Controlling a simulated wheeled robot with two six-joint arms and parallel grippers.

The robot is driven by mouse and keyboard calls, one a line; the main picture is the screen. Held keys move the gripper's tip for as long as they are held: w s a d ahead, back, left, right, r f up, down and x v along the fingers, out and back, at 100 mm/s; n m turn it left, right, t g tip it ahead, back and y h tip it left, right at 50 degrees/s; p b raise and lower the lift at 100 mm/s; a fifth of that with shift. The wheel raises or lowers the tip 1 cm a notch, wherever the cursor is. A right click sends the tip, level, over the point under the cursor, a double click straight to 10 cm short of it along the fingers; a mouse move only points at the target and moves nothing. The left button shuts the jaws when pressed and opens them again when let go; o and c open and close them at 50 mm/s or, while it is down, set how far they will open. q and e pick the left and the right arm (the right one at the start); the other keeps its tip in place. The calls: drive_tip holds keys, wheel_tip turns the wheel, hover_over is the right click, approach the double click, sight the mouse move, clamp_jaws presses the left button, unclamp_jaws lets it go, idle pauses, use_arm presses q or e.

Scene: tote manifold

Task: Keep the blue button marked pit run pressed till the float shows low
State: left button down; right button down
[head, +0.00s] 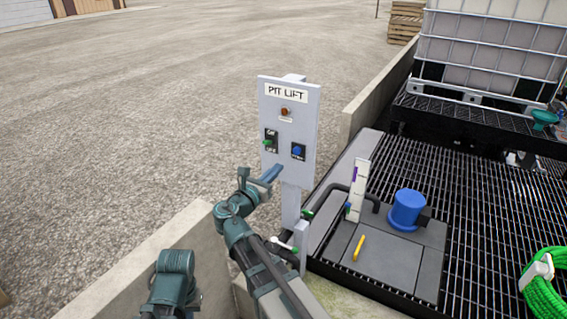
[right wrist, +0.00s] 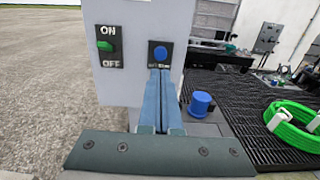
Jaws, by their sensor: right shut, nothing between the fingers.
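The blue button (head: 297,151) is on the lower right of the grey PIT LIFT panel (head: 301,112); the small label under it is unreadable. My right gripper (head: 277,169) is shut and empty, its fingertips in front of the panel, below and left of the button. In the right wrist view the shut fingers (right wrist: 160,73) point up at the button (right wrist: 160,53), which shows uncovered just past their tips; I see no clear contact. A white upright gauge (head: 354,199) with a purple mark near its top stands right of the panel, probably the float indicator.
A green ON/OFF switch (right wrist: 105,46) sits left of the button. An amber lamp (head: 286,111) is above. A blue motor cap (head: 407,209) and yellow handle (head: 358,247) are on the deck covers. A green hose coil (head: 543,299) lies right. Concrete kerbs flank the post.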

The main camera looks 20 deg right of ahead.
drive_tip(key=v, duration=0.3)
drive_tip(key=shift+s, duration=0.1)
idle(1.2)
drive_tip(key=s+a+f+m+g+y, duration=0.3)
drive_tip(key=s+f+m, duration=0.2)
drive_tip(key=f+m, duration=0.25)
drive_tip(key=s+a+f+m+g+y, duration=0.4)
drive_tip(key=s+f+m, duration=0.2)
drive_tip(key=f, duration=0.3)
drive_tip(key=s+a+f+m+g+y, duration=0.4)
drive_tip(key=s+a+m, duration=0.4)
drive_tip(key=s+a, duration=0.2)
drive_tip(key=shift+s+a+f+y, duration=0.15)
drive_tip(key=shift+a+f+y, duration=0.55)
drive_tip(key=shift+y, duration=0.4)
